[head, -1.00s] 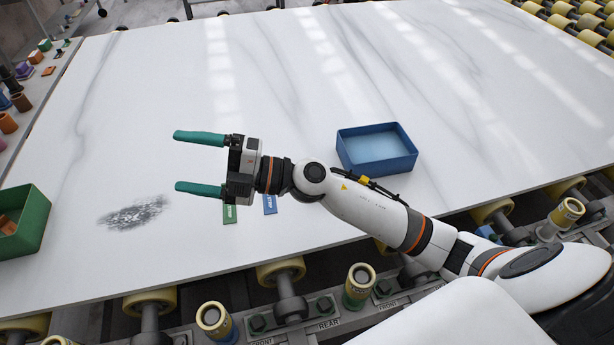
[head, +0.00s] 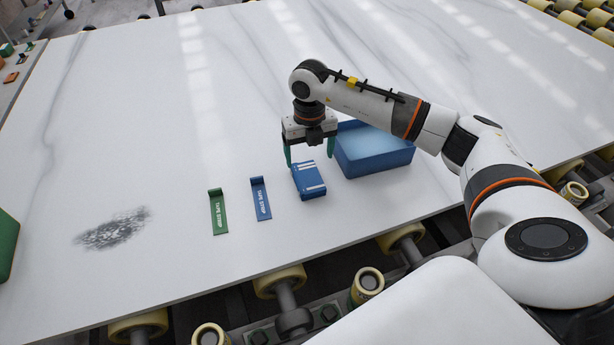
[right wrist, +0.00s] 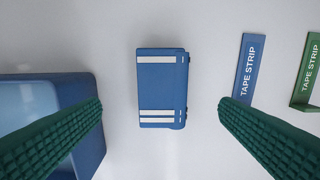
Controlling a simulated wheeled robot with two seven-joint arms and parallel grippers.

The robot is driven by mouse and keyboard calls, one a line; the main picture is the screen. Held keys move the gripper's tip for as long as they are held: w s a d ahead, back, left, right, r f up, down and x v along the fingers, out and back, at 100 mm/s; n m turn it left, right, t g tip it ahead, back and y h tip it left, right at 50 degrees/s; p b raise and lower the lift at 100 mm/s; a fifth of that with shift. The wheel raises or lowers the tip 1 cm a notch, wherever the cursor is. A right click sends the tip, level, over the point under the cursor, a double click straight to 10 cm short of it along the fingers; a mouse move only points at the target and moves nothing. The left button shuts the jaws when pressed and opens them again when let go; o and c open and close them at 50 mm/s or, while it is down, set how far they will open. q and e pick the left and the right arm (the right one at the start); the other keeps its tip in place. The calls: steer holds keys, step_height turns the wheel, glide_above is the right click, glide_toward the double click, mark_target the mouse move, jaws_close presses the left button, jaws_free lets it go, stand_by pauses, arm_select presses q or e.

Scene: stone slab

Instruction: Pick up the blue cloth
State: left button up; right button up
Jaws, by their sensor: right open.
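The blue cloth (head: 309,181) is a folded block with white stripes. It lies on the white stone slab, left of the blue bin, and also shows in the middle of the right wrist view (right wrist: 161,100). My right gripper (head: 310,157) points down just above and behind the cloth in the head view. Its green fingers are open and empty. In the right wrist view the fingers (right wrist: 160,108) stand to either side of the cloth, apart from it. My left gripper is not in view.
The blue bin (head: 372,160) stands close to the right of the cloth, beside my arm. A blue tape strip (head: 260,200) and a green tape strip (head: 218,213) lie to the left. A dark smudge (head: 112,229) marks the slab. A green bin (head: 7,245) is at the left edge.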

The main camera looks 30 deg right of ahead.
mark_target(308, 175)
steer(key=f, duration=0.2)
steer(key=f+p, duration=0.1)
steer(key=f, duration=0.4)
steer(key=shift+w+a+f, duration=0.1)
steer(key=shift+w+f, duration=0.05)
steer(key=shift+w, duration=0.15)
steer(key=shift+c, duration=0.6)
steer(key=c, duration=1)
steer(key=shift+o, duration=0.2)
step_height(308, 175, up, 10)
steer(key=b, duration=0.1)
